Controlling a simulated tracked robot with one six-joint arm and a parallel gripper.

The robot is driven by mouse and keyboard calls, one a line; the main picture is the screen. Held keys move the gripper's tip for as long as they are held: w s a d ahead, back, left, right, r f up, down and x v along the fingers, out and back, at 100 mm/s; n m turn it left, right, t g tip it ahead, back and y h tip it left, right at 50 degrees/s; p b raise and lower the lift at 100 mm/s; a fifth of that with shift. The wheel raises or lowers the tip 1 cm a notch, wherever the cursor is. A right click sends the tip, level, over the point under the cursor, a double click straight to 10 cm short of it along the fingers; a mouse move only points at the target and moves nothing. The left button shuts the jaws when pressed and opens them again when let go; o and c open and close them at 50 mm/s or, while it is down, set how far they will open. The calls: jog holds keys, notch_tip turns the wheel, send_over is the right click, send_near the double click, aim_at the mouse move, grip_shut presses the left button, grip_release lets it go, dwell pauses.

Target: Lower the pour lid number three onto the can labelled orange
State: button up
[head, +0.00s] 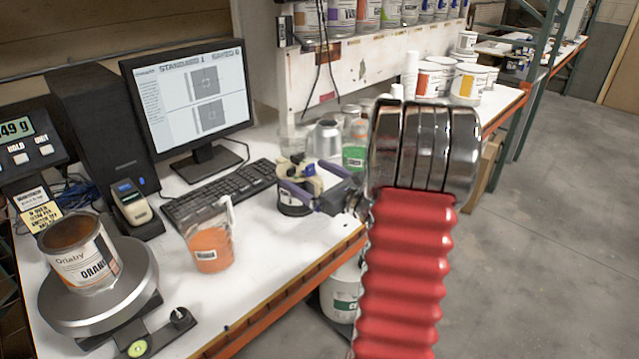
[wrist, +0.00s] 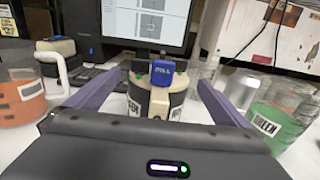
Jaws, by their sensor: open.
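A can labelled orange (head: 85,257) stands open-topped on a round scale plate (head: 98,296) at the left of the head view. A cream pour lid (head: 298,176) sits on a dark can (head: 293,204) near the keyboard. In the wrist view the lid (wrist: 157,103) carries a blue tab (wrist: 163,73), and the can's label is partly visible. I cannot read a number on the lid. My gripper (head: 304,178) is open, with its two purple fingers on either side of the lid. Its fingers also show apart in the wrist view (wrist: 160,80).
A clear pitcher of orange liquid (head: 209,246) stands between the scale and the lidded can. A keyboard (head: 218,193) and monitor (head: 194,99) are behind. A jar of green liquid (wrist: 274,117) and a metal container (wrist: 238,88) stand close to the right finger.

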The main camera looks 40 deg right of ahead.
jog(key=shift+w, duration=0.8)
jog(key=c, duration=0.9)
jog(key=o, duration=0.9)
jog(key=shift+s, duration=0.15)
jog(key=s, duration=1.3)
jog(key=shift+s+d, duration=0.15)
jog(key=shift+s, duration=0.15)
